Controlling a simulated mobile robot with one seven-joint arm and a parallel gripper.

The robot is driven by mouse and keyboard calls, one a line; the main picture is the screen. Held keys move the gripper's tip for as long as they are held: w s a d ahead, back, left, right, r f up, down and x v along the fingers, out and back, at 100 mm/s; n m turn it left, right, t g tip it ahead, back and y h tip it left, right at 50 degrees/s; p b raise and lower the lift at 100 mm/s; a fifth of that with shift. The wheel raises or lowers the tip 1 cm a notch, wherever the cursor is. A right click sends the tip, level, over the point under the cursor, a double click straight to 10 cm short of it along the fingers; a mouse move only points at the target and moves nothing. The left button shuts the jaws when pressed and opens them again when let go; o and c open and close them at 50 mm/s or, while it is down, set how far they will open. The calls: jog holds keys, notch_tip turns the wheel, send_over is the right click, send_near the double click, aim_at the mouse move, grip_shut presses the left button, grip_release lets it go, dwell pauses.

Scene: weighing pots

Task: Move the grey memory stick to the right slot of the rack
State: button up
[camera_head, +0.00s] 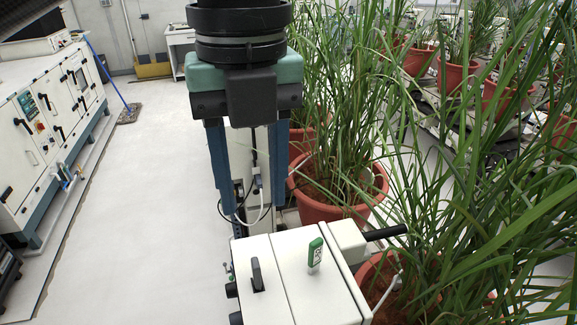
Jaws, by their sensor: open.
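My gripper (252,208) is open and empty, its two blue fingers pointing down from a teal body. It hangs behind and above a white box-like unit (290,303) at the bottom middle. A dark grey or black upright piece (257,274) stands on the left part of the unit's top; I cannot tell whether it is a memory stick or a handle. A green and white stick (315,254) stands upright on the right part. I cannot make out a rack or slots for certain. Nothing is between my fingers.
Potted grassy plants in red pots (335,213) crowd the right side, with leaves reaching toward the unit. A black bar (386,233) juts from the unit's right. White cabinets (45,115) line the left wall. The pale floor (150,210) at left is clear.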

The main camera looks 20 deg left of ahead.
aim_at(255, 262)
jog(key=f, duration=0.4)
jog(key=f+p, duration=0.1)
jog(key=f, duration=0.3)
jog(key=s+f, duration=0.1)
jog(key=f, duration=0.3)
jog(key=shift+a+f, duration=0.15)
jog(key=shift+f, duration=0.25)
jog(key=shift+w, duration=0.1)
grip_shut()
